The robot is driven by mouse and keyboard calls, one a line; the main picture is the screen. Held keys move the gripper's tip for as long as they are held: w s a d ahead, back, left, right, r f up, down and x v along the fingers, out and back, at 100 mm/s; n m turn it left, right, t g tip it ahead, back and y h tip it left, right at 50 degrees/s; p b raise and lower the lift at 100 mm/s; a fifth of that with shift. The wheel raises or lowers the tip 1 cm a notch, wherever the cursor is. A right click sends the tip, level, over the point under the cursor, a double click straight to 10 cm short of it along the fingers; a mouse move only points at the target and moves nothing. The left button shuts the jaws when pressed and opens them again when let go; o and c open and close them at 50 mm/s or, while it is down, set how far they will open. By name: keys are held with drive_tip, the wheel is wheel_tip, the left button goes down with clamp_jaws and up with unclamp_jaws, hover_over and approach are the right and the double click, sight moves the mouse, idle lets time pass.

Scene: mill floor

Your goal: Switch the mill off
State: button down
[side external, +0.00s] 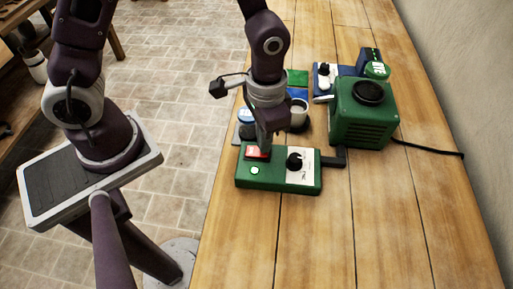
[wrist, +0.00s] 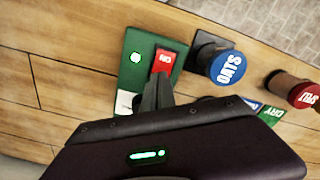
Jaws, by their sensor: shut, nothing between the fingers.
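My gripper (side external: 265,146) is shut and empty, pointing down at the red switch. Its fingertips (wrist: 158,84) overlap the switch's near end; I cannot tell whether they touch it. The green mill (side external: 362,127) with a black round top stands behind the box to the right.
A blue-lidded OATS jar (wrist: 226,67) stands close beside the box, and a red-lidded jar (wrist: 303,96) farther right. A black cable (side external: 430,149) runs right. The bench front (side external: 320,245) is clear.

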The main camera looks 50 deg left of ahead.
drive_tip(key=shift+f, duration=0.55)
drive_tip(key=shift+r, duration=3.55)
drive_tip(key=s+a+r+n+t, duration=0.1)
drive_tip(key=s+a+r+t, duration=0.1)
drive_tip(key=s+a+r, duration=0.3)
drive_tip(key=s+a+r+n+t, duration=0.2)
drive_tip(key=s+a+r, duration=0.3)
drive_tip(key=r, duration=0.5)
drive_tip(key=shift+s+r+t, duration=0.25)
drive_tip(key=shift+s+t, duration=0.55)
